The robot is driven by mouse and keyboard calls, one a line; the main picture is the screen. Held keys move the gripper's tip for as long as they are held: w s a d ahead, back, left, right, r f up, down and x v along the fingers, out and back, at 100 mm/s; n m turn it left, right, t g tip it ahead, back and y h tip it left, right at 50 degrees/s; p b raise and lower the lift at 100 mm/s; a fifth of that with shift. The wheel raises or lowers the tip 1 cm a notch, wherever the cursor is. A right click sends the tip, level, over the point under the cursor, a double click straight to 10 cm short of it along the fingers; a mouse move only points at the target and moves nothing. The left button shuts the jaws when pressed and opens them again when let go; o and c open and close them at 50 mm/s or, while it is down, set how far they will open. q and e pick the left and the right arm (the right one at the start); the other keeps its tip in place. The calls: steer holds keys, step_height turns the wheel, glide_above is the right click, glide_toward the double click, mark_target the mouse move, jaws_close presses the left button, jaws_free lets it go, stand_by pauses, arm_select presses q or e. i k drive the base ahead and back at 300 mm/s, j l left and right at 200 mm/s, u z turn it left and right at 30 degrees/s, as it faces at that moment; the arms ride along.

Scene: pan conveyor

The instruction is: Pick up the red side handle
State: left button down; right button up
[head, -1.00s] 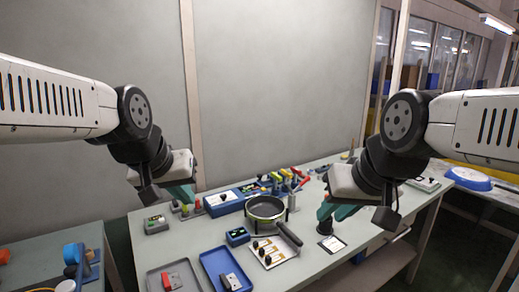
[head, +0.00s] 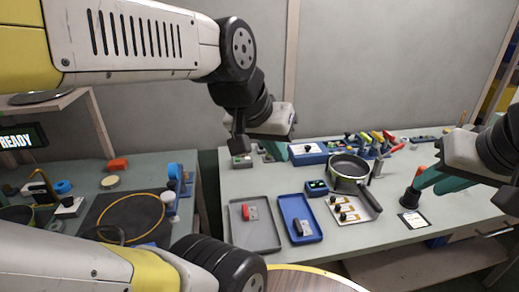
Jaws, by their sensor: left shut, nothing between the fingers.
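A red handle piece (head: 250,213) lies in the grey tray (head: 268,240) at the left end of the bench, beside a light-coloured part. My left gripper (head: 280,150) has its teal fingers shut and empty near the back of the bench, above and behind the trays, apart from the red piece. My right gripper (head: 424,181) is at the right, beside an upright black piece with a red top (head: 421,171). I cannot tell whether its fingers are open or touch that piece.
A blue tray (head: 316,226) with a dark part lies right of the grey one. A pan (head: 333,181) with a black handle stands behind a white card (head: 338,220). Several coloured tools stand at the back. A second table (head: 90,180) is at the left.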

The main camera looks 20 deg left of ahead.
mark_target(251, 213)
steer(key=i+u, duration=0.15)
steer(key=u, duration=0.9)
